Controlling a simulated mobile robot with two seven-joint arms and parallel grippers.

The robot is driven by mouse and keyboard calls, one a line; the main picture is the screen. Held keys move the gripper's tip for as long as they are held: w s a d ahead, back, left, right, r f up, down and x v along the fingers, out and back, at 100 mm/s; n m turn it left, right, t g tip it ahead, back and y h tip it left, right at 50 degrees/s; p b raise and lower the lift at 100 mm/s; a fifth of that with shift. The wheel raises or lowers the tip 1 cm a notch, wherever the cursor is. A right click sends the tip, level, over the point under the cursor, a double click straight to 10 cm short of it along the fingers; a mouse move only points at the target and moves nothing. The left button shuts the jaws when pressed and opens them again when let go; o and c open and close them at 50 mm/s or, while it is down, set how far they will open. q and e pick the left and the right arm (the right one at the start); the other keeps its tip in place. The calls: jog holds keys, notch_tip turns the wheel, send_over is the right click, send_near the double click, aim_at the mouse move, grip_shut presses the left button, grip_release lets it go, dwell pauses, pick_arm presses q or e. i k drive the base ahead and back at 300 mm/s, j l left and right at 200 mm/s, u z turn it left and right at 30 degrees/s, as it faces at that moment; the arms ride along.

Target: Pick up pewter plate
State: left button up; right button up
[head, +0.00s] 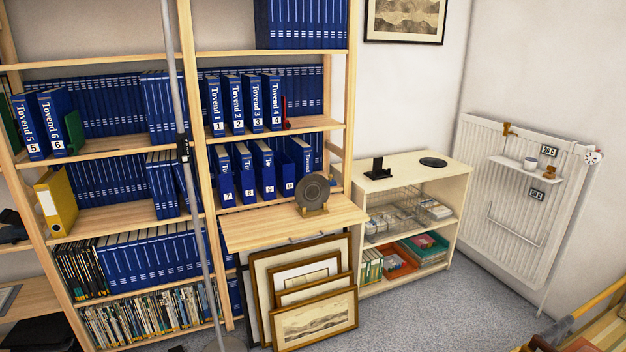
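The pewter plate (313,189) is a round dark grey plate with rings around its centre. It stands upright, leaning slightly, on a small wooden stand (314,211) on the pull-out wooden shelf (290,226) of the bookcase. Its face is turned toward the camera, and blue binders stand behind it. Neither of my grippers shows in the head view.
Framed prints (314,324) lean below the shelf. A grey pole (196,185) rises left of it. Carpet (430,310) is clear in front.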

aim_at(313, 190)
jog(key=i+u, duration=0.4)
jog(key=i, duration=0.2)
jog(key=i+l+u, duration=0.2)
jog(key=i+u, duration=0.15)
jog(key=i, duration=0.2)
jog(key=i+l+u, duration=0.35)
jog(key=i+l, duration=0.35)
jog(key=l, duration=0.15)
jog(key=i+l+u, duration=0.1)
jog(key=l, duration=0.35)
jog(key=i+l, duration=0.15)
jog(key=l, duration=0.3)
jog(key=u, duration=0.05)
